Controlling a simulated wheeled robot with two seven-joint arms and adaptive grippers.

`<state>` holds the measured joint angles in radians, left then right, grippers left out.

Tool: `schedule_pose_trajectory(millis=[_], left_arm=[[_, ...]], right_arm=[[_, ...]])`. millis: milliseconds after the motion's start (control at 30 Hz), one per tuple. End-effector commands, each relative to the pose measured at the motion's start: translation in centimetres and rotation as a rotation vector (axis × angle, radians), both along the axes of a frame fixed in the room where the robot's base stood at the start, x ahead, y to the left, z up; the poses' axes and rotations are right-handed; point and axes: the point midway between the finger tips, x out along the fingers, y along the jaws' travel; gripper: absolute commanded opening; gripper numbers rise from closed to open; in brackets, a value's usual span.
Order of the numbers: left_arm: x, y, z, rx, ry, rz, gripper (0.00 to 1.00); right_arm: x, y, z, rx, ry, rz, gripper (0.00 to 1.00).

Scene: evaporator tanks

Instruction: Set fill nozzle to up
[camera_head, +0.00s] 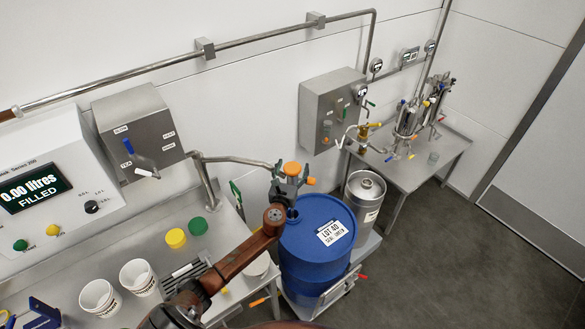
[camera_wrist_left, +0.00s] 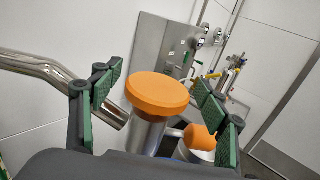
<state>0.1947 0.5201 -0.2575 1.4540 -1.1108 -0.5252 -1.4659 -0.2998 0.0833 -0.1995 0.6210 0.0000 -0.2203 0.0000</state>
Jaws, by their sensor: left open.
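The fill nozzle is a grey metal fitting with a round orange knob (camera_head: 291,168) on top, at the end of a steel pipe (camera_head: 235,159) above a blue drum (camera_head: 318,240). A second, smaller orange part (camera_head: 311,181) sticks out to its right. My left gripper (camera_head: 287,183) is at the nozzle and partly hides it. In the left wrist view the orange knob (camera_wrist_left: 157,92) stands between the spread green-padded fingers (camera_wrist_left: 158,103), with gaps on both sides. The second orange part (camera_wrist_left: 199,137) is lower, near the right finger. The nozzle's lower end is hidden. My right gripper is not in view.
The drum stands on a low cart, with a steel canister (camera_head: 365,190) beside it. A steel control box (camera_head: 332,110) is on the wall behind. The bench at left holds white cups (camera_head: 139,277) and yellow and green lids (camera_head: 175,238). Open floor lies at right.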

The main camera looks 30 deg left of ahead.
Motion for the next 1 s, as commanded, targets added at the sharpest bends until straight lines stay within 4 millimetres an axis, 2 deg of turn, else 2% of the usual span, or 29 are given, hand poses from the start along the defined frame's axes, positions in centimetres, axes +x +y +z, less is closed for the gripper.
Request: schedule_pose_trajectory(millis=[167,1000], left_arm=[[-0.08,0.08,-0.01,0.0,0.0,0.001,0.68],[-0.16,0.17,-0.01,0.0,0.0,0.003,0.1]], right_arm=[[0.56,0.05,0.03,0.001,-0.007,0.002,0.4],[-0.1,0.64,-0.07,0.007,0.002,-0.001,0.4]])
